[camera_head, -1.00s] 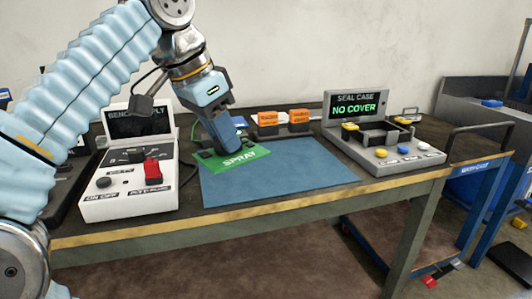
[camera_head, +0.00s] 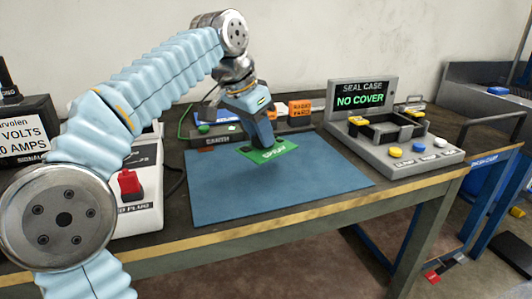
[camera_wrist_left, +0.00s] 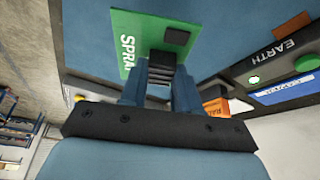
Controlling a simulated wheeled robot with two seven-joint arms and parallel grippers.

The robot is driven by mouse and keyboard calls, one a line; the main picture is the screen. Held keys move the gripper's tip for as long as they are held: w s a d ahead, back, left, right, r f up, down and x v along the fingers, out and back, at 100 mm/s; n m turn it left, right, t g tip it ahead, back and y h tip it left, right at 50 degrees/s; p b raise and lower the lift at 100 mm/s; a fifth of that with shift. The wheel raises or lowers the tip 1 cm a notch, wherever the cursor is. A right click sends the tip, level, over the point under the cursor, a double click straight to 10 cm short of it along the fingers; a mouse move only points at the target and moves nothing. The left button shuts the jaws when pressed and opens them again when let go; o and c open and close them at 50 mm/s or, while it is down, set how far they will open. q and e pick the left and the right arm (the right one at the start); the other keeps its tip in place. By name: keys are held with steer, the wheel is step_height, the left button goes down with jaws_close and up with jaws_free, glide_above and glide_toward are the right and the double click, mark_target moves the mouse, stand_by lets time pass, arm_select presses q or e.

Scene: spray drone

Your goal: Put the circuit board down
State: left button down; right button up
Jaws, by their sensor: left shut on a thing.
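The circuit board is a green plate marked SPRAY (camera_head: 280,152), over the back middle of the blue mat (camera_head: 270,190). A dark patch on the mat beside the board looks like a shadow; I cannot tell whether the board touches the mat. My right gripper is not in view.
Behind the mat is a dark strip marked EARTH (camera_head: 216,140), with orange boxes (camera_head: 299,108) behind it. A grey SEAL CASE station reading NO COVER (camera_head: 400,158) stands right of the mat. A white supply box with a red switch (camera_head: 130,188) stands left. The front mat is clear.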

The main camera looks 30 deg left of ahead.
mark_target(252, 149)
arm_select(q)
steer(key=shift+w+f, duration=0.25)
steer(key=shift+f, duration=0.05)
steer(key=shift+b+x, duration=0.45)
steer(key=shift+x, duration=2.2)
steer(key=shift+s+f, duration=0.1)
steer(key=shift+s, duration=0.05)
steer(key=c, duration=0.8)
jaws_free()
steer(key=p+v, duration=0.2)
steer(key=v, duration=0.8)
steer(key=shift+s+a+r, duration=0.1)
steer(key=shift+r, duration=0.25)
steer(key=shift+s+a+r, duration=0.1)
steer(key=shift+s+r, duration=0.2)
steer(key=shift+r, duration=0.3)
